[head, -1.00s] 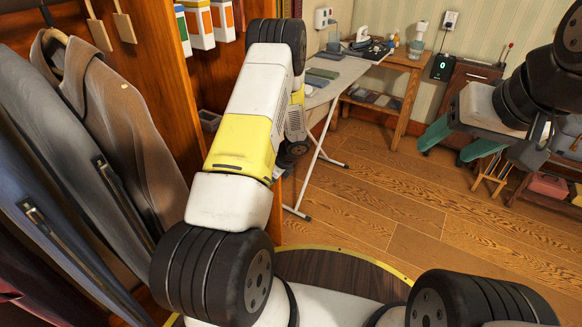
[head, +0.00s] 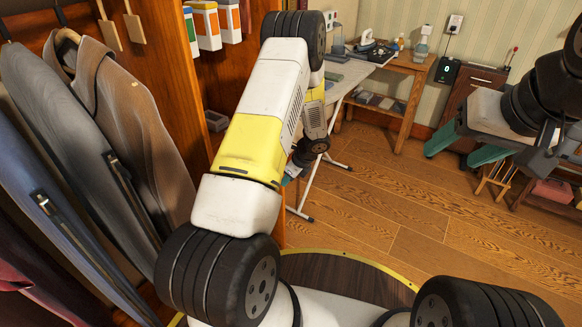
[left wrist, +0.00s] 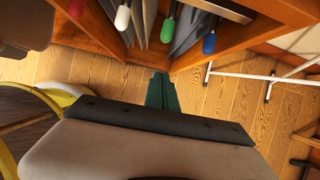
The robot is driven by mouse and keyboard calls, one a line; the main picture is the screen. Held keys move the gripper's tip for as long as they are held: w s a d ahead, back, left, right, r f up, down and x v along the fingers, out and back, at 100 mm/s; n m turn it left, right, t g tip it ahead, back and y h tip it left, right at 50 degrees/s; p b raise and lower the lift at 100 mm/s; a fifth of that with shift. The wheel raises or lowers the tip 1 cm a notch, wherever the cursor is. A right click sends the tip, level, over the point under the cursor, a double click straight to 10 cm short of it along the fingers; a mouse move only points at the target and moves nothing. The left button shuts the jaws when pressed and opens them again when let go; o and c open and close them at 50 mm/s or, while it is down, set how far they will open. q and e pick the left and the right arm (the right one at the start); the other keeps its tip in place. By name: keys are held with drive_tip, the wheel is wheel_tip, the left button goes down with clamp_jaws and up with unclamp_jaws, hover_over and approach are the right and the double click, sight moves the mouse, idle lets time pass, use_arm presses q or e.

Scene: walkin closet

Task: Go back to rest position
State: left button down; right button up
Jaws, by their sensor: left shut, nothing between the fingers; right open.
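My left arm (head: 262,130), white and yellow with black joints, rises through the middle of the head view and hides most of the left gripper there. In the left wrist view, the left gripper's green fingers (left wrist: 162,92) are together with nothing between them. They are over the wood floor, near an open wooden shelf unit (left wrist: 125,35). My right gripper (head: 457,152) is at the right of the head view. Its two green fingers are spread apart and empty, in front of a dark wood cabinet (head: 472,80).
Hanging jackets (head: 118,125) fill the left side. An ironing board (head: 352,75) and a small wooden table (head: 410,65) stand at the back. A low rack (head: 555,190) is at the right. The wood floor (head: 400,195) between is clear.

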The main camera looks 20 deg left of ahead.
use_arm(q)
drive_tip(key=s+d+r+n+h, duration=0.1)
drive_tip(key=s+r+n, duration=0.2)
drive_tip(key=r, duration=0.6)
drive_tip(key=s+d+r+n+t+h, duration=0.1)
drive_tip(key=s+r+n, duration=0.2)
drive_tip(key=r, duration=0.6)
drive_tip(key=s+d+r+n, duration=0.1)
drive_tip(key=s+r+n, duration=0.25)
drive_tip(key=r, duration=0.65)
drive_tip(key=s+d+r+n+t+h, duration=0.2)
drive_tip(key=s+r+n, duration=0.3)
drive_tip(key=s, duration=0.4)
drive_tip(key=s+d+r+n+t+h, duration=0.1)
drive_tip(key=s+d+r+n+h, duration=0.2)
drive_tip(key=s+r+n, duration=0.3)
drive_tip(key=s+d+r, duration=0.1)
drive_tip(key=s+r, duration=0.1)
drive_tip(key=s, duration=0.2)
drive_tip(key=shift+s+d+r+t, duration=0.15)
drive_tip(key=shift+s+t, duration=0.05)
drive_tip(key=shift+t, duration=0.2)
